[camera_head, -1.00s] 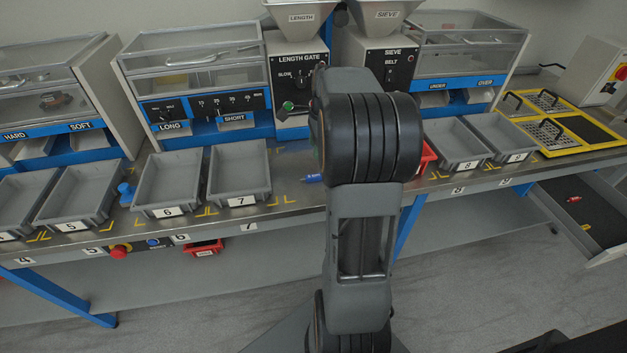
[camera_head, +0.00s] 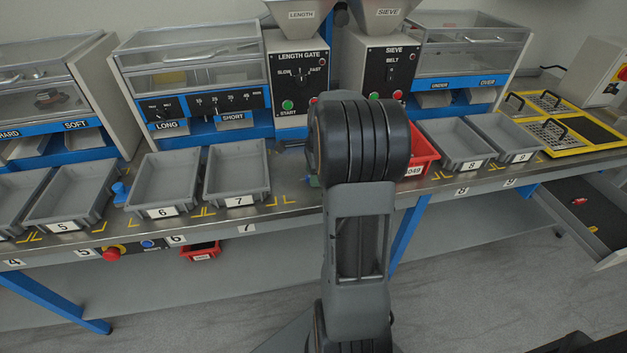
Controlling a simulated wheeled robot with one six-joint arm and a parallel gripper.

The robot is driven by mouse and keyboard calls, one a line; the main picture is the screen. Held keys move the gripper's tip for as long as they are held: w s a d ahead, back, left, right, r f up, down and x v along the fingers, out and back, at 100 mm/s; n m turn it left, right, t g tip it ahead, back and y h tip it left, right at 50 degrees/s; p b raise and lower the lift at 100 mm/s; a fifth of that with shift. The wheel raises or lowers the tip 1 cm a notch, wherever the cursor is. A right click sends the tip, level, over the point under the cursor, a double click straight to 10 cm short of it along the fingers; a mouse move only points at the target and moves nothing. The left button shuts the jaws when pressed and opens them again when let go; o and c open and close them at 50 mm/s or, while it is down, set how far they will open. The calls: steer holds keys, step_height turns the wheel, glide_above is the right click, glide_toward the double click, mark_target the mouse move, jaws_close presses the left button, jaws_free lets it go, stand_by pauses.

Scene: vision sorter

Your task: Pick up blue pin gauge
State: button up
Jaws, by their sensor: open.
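A small bluish thing (camera_head: 313,181) lies on the bench to the right of tray 7, at the left edge of my arm. It may be the blue pin gauge, but only a sliver shows and my arm hides the rest. A blue knobbed piece (camera_head: 120,192) stands on the bench between trays 5 and 6.
Grey tray 7 (camera_head: 267,190) and tray 6 (camera_head: 130,205) stand left of my arm. A red bin (camera_head: 424,157) stands close on its right, then grey tray 8 (camera_head: 468,165). The length gate machine (camera_head: 297,85) and sieve machine (camera_head: 377,70) stand behind. An open drawer (camera_head: 550,205) juts out at right.

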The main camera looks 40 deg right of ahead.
jaws_close()
stand_by(0.4)
